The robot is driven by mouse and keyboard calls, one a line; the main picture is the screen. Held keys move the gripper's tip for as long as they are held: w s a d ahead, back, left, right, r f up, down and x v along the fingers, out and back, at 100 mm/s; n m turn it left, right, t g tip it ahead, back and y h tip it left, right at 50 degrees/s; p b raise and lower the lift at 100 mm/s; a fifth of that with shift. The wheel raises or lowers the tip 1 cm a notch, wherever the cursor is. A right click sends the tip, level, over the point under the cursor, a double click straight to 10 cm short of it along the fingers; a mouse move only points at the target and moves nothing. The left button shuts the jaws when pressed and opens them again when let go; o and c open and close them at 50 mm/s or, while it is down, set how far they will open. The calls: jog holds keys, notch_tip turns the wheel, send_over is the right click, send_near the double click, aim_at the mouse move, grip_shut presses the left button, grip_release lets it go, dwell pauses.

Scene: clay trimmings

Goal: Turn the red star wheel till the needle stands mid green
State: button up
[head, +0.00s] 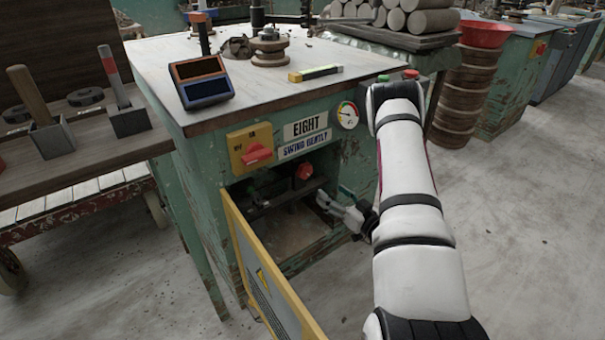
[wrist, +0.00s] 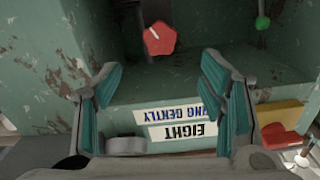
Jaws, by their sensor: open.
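The red star wheel (head: 304,171) sits inside the open bay under the bench top. In the wrist view the star wheel (wrist: 159,38) is near the top middle, beyond my fingertips and roughly between them. My gripper (head: 324,199) is at the bay's mouth, to the lower right of the wheel. Its fingers (wrist: 160,78) are spread, with nothing between them and apart from the wheel. The dial (head: 347,115) on the front panel has a white face with coloured sectors; its needle is too small to read surely.
A yellow-framed door (head: 262,270) hangs open at the bay's left. A red switch on a yellow plate (head: 238,154) is left of the EIGHT label (head: 306,127). The bay's walls are close around my gripper.

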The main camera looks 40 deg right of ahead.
aim_at(307, 173)
jog(key=w+b, duration=0.1)
jog(key=w, duration=0.3)
jog(key=w+b, duration=0.1)
jog(key=w, duration=0.4)
jog(key=w+b, duration=0.2)
jog(key=w, duration=0.2)
jog(key=shift+w+a, duration=0.25)
jog(key=shift+w, duration=0.05)
jog(key=c, duration=1.2)
